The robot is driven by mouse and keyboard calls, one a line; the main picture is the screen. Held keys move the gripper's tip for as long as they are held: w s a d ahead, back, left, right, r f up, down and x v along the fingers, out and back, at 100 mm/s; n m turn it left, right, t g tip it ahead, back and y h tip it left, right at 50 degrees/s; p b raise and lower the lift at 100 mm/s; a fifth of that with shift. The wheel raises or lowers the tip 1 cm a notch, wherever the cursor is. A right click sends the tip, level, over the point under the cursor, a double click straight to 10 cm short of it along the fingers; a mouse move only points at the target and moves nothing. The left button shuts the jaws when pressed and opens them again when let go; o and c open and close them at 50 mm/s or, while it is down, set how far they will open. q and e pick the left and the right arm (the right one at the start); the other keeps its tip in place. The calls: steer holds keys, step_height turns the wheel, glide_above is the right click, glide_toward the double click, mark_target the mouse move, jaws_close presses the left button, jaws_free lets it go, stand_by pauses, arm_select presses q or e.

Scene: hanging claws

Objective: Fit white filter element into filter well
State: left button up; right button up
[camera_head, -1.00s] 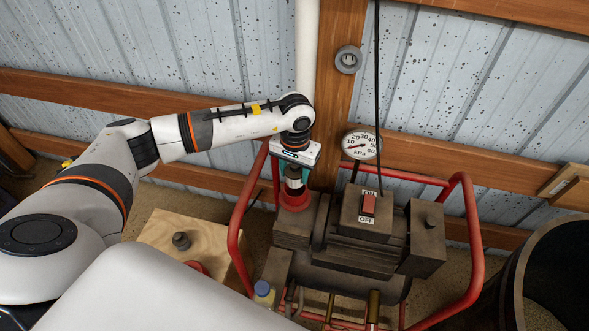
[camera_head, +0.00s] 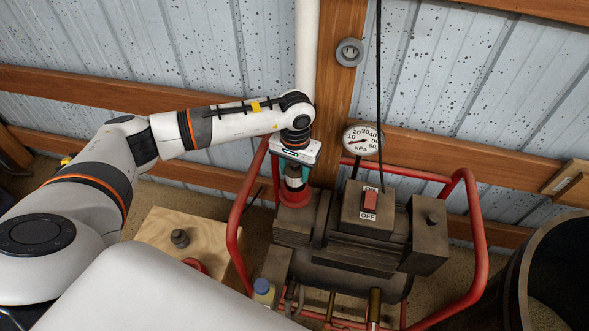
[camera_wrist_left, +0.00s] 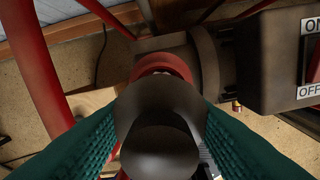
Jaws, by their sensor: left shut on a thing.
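My left gripper (camera_head: 294,172) points down at the left end of the pump. In the left wrist view its teal fingers (camera_wrist_left: 160,140) are shut on a dark, rounded piece (camera_wrist_left: 160,115). This piece stands over a red ring (camera_wrist_left: 165,65), and the ring also shows in the head view (camera_head: 294,196) on the pump's left block. I cannot tell whether the piece touches the ring. My right gripper is not in view.
The dark pump (camera_head: 350,245) stands inside a red tube frame (camera_head: 477,235) close to the gripper. A gauge (camera_head: 362,139) and ON/OFF switch (camera_head: 370,202) are to the right. A black barrel (camera_head: 515,290) stands right.

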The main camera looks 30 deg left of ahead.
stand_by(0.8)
arm_select(q)
steer(key=shift+f+b, duration=0.15)
steer(key=shift+b, duration=0.2)
steer(key=shift+f+b, duration=1.3)
steer(key=shift+f, duration=0.1)
steer(key=shift+s+a+f+b, duration=0.1)
steer(key=shift+s+f+b, duration=0.05)
steer(key=shift+f+b, duration=0.25)
steer(key=shift+r, duration=0.1)
steer(key=shift+r+p, duration=0.95)
steer(key=shift+r, duration=0.45)
